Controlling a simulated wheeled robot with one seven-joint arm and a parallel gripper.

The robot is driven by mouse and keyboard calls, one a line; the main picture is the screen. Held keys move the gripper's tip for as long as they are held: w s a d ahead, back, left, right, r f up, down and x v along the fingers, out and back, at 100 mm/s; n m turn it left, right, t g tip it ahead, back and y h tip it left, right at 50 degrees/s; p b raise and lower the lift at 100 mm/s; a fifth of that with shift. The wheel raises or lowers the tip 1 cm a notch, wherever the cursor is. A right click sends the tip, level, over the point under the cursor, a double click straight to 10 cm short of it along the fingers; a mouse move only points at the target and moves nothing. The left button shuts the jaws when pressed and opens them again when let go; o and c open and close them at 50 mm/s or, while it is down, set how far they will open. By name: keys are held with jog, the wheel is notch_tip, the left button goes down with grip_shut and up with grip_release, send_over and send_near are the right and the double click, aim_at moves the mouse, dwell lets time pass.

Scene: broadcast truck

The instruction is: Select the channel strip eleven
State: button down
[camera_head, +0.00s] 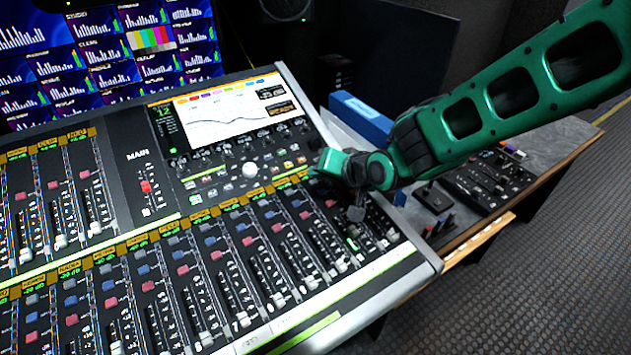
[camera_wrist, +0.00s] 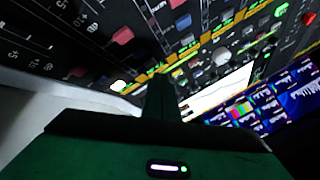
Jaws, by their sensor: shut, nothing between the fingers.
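The mixing console (camera_head: 120,170) fills the left and middle of the head view, with a lower row of channel strips running to its right end. The strip numbers are too small to read surely, so I cannot tell which is strip eleven. My gripper (camera_head: 355,212) is shut and empty over the right-end strips. A small green light (camera_head: 351,243) shows just below its tip. Whether the tip touches the panel is unclear. In the wrist view my gripper's dark fingers (camera_wrist: 160,88) point at the strips, near a lit whitish button (camera_wrist: 118,86) and a red button (camera_wrist: 122,37).
The console's screen (camera_head: 230,115) and a white knob (camera_head: 250,169) sit behind the strips. Monitors (camera_head: 110,50) stand at the back left. A blue box (camera_head: 362,117) and a smaller control panel (camera_head: 490,180) lie right of the console. Open floor is at the lower right.

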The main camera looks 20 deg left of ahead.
jog(key=shift+f, duration=0.1)
jog(key=shift+f, duration=0.3)
jog(key=shift+a+f, duration=0.1)
jog(key=shift+f, duration=0.25)
dwell(0.8)
dwell(0.4)
jog(key=shift+r, duration=0.8)
jog(key=r, duration=0.5)
jog(key=shift+s+d, duration=0.3)
jog(key=shift+d, duration=0.05)
dwell(0.4)
